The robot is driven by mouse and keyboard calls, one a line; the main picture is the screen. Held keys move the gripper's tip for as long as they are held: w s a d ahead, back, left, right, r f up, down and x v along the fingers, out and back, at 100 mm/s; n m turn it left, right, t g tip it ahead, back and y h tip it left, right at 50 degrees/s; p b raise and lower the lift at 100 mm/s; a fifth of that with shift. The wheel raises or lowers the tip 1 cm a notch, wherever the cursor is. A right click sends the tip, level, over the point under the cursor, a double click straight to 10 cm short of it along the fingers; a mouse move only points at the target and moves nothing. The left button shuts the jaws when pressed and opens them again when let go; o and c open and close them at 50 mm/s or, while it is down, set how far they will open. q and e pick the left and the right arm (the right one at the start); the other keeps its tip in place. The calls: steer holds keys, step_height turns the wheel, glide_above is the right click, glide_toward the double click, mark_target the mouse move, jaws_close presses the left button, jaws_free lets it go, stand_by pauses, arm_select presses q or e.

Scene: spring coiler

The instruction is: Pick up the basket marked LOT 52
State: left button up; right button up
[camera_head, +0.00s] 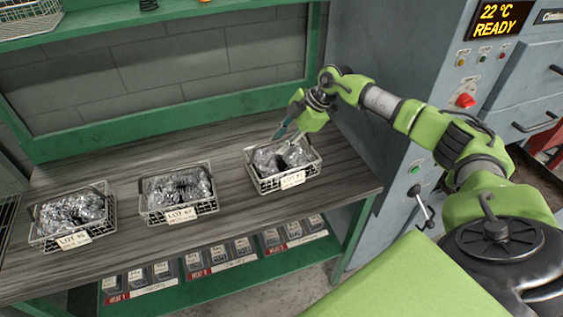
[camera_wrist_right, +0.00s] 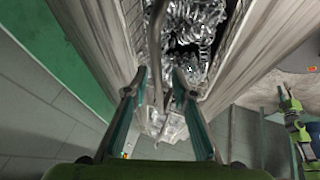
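Three wire baskets of bagged metal springs stand in a row on the wooden bench. The right-hand basket (camera_head: 268,185) has a white tag that seems to start LOT 5; its last digit is unclear. My right gripper (camera_head: 288,134) is above this basket, pointing down at it, with its fingers apart. In the right wrist view the basket (camera_wrist_right: 228,52) lies ahead, and its thin handle (camera_wrist_right: 155,45) runs between the two open fingertips. I cannot tell whether they touch the handle. My left gripper is not in view.
The middle basket (camera_head: 150,211) and left basket (camera_head: 42,236) carry other LOT tags. A green frame and shelf surround the bench (camera_head: 225,245). A grey machine (camera_head: 385,140) with a READY display stands close on the right. Small labelled bins (camera_head: 215,254) sit below.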

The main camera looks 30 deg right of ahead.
jaws_close()
steer(key=shift+w+r, duration=0.1)
